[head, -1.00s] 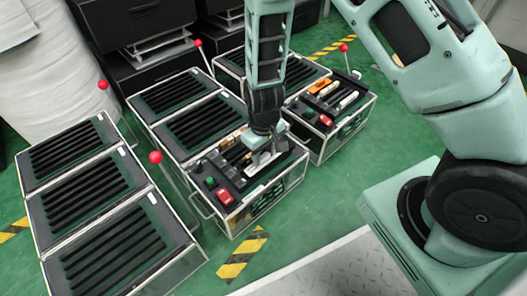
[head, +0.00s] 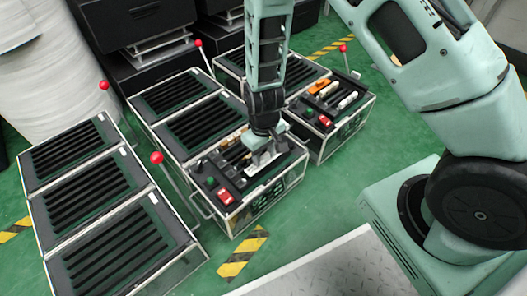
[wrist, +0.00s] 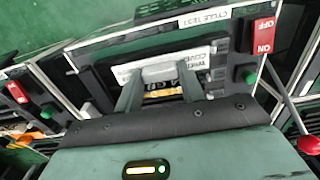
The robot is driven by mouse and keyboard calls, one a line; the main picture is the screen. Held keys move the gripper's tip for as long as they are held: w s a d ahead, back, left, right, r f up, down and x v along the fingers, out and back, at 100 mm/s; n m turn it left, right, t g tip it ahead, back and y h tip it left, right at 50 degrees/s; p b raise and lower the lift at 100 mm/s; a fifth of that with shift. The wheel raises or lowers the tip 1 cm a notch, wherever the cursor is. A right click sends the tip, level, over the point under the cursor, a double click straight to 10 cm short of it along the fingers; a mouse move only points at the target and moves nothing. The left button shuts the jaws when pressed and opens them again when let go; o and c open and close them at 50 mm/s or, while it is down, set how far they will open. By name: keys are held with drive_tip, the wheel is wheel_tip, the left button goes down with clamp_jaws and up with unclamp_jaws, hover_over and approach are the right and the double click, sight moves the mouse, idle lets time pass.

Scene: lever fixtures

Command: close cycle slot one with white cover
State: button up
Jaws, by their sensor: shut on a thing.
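The box with the cycle slots (head: 262,205) stands in the middle of the head view, with its control panel on top. A white strip with the printed words "WHITE" and "COVER" (wrist: 195,54) shows in the wrist view, beside a dark recessed panel. My gripper (wrist: 158,78) is over this panel, its two fingers on either side of a pale grey block (wrist: 160,72), which I take as part of the white cover. In the head view my gripper (head: 264,150) is low over the same panel and hides part of it. Whether the slot is covered is hidden.
A similar box (head: 335,110) stands behind right. Levers with red knobs (head: 156,158) rise at left.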

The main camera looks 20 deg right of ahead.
sight(263, 157)
drive_tip(key=shift+f+b, duration=0.65)
drive_tip(key=shift+f, duration=0.5)
drive_tip(key=o, duration=1)
wheel_tip(263, 157, up, 17)
drive_tip(key=p, duration=0.9)
drive_tip(key=shift+r, duration=0.2)
drive_tip(key=shift+r, duration=0.1)
